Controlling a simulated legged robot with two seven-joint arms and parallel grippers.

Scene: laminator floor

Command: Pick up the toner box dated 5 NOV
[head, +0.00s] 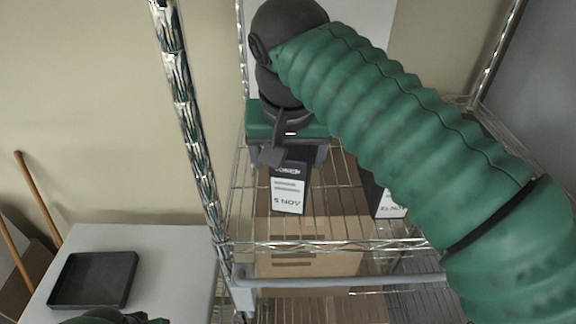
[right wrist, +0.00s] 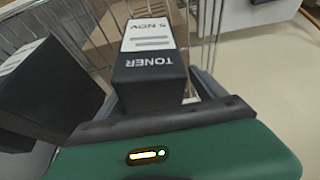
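The toner box marked 5 NOV (head: 289,187) stands on the wire shelf, black with a white label on its front. It also shows in the right wrist view (right wrist: 150,70), with TONER and 5 NOV on its label. My right gripper (head: 294,152) is at the top of this box, its fingers spread on either side. In the right wrist view, a gap shows between the box and the right-hand finger (right wrist: 208,85). Only a green and dark sliver of my left arm or gripper (head: 108,316) shows at the bottom left; its fingers are hidden.
A second black toner box (head: 388,203) stands to the right, partly behind my arm; its date is unreadable in the right wrist view (right wrist: 45,85). A cardboard box (head: 320,262) is below the shelf. Chrome posts (head: 193,125) frame the rack. A white table (head: 160,265) holds a black tray (head: 93,302).

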